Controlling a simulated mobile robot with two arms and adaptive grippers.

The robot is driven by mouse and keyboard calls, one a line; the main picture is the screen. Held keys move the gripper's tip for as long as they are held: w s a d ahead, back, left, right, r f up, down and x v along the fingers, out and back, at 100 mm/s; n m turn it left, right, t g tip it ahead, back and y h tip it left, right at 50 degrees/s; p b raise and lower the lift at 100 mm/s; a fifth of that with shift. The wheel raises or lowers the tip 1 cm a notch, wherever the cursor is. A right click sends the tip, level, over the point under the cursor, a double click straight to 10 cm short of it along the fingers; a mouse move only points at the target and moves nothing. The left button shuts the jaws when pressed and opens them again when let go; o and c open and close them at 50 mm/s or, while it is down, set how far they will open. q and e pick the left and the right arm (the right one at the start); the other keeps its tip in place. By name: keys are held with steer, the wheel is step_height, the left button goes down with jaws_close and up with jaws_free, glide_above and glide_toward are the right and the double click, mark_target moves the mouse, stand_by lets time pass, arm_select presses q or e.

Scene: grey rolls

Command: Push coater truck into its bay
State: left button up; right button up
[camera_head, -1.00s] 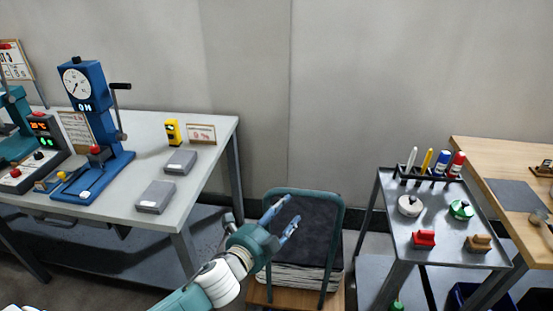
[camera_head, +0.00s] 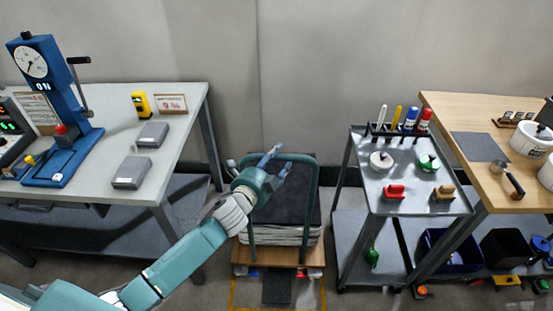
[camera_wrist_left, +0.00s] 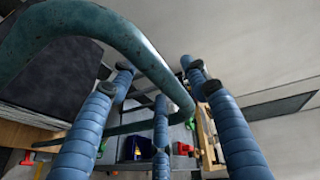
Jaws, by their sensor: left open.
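The coater truck is a low cart with a wooden deck (camera_head: 307,256), a teal tube handle (camera_head: 315,190) and a dark-topped stack of sheets (camera_head: 300,200). It stands on the floor between the grey bench and the grey trolley. Yellow floor lines (camera_head: 233,292) show at its near end; whether they mark the bay I cannot tell. My left gripper (camera_head: 279,163) is open at the handle's top left, over the load. In the left wrist view the handle (camera_wrist_left: 135,35) curves close past the spread fingers (camera_wrist_left: 160,82); contact is unclear. My right gripper is not in view.
The grey bench (camera_head: 180,100) with a blue press (camera_head: 55,110) stands left. The grey trolley (camera_head: 400,180) with markers and small tools stands close on the truck's right, beside a wooden table (camera_head: 450,110). The wall (camera_head: 330,70) closes off the back.

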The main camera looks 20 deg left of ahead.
arm_select(q)
steer(key=shift+c, duration=0.2)
jaws_close()
steer(key=shift+w+a+r, duration=0.35)
steer(key=shift+w, duration=0.3)
steer(key=shift+w+f, duration=0.1)
steer(key=shift+w, duration=0.2)
steer(key=shift+c, duration=0.3)
jaws_free()
steer(key=shift+o, duration=0.5)
steer(key=shift+w+f, duration=0.15)
steer(key=shift+f, duration=0.1)
steer(key=v, duration=1.2)
steer(key=shift+d, duration=0.1)
